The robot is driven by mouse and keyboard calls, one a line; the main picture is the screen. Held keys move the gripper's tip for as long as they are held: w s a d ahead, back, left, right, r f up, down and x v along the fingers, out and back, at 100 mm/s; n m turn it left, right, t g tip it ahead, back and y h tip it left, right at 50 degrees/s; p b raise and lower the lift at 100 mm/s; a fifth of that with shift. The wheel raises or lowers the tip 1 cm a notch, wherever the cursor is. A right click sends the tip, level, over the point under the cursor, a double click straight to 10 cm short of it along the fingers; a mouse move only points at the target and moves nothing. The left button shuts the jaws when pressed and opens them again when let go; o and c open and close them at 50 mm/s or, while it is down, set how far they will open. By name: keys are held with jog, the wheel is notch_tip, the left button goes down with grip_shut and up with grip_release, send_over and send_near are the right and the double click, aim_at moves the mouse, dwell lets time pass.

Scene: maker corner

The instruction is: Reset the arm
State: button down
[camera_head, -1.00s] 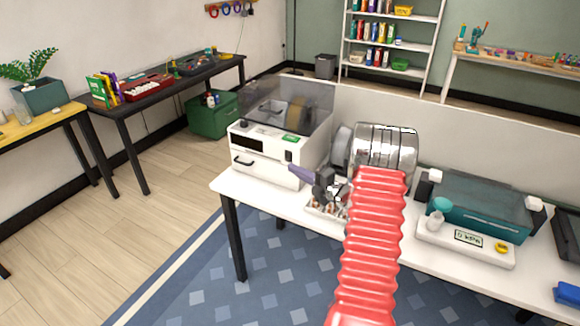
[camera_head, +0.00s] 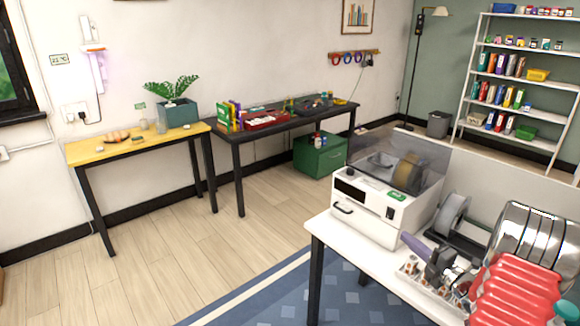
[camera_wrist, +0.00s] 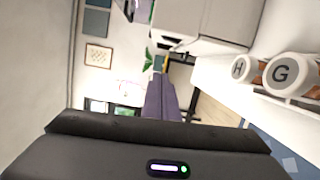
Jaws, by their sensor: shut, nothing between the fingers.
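My gripper (camera_head: 405,237) is over the white workbench (camera_head: 340,238), just in front of the right side of a white boxy machine (camera_head: 385,205). Its purple fingers are together and empty, and they point left in the head view. In the wrist view the shut purple fingers (camera_wrist: 160,85) show at the centre with nothing between them. My arm, with its red ribbed sleeve and shiny metal part, fills the lower right of the head view and hides part of the bench.
A tray of small items (camera_head: 408,271) lies close below my gripper. A spool (camera_head: 452,215) stands behind. Open wooden floor (camera_head: 190,255) lies left of the bench.

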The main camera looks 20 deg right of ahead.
jog(key=w+a+r+m+g+h, duration=0.3)
jog(key=w+a+r+m+h, duration=0.3)
jog(key=r, duration=0.5)
jog(key=s+a+r+m+g+h, duration=0.1)
jog(key=s+a+r+m+g, duration=0.15)
jog(key=a+r+m, duration=0.4)
jog(key=s+a+f+m+g+y, duration=0.2)
jog(key=s+a+m+g+y, duration=0.2)
jog(key=s+a, duration=2.3)
jog(key=a+m+g, duration=0.2)
jog(key=m+g, duration=0.1)
jog(key=m, duration=0.1)
jog(key=shift+a, duration=0.4)
jog(key=c, duration=2.5)
grip_release()
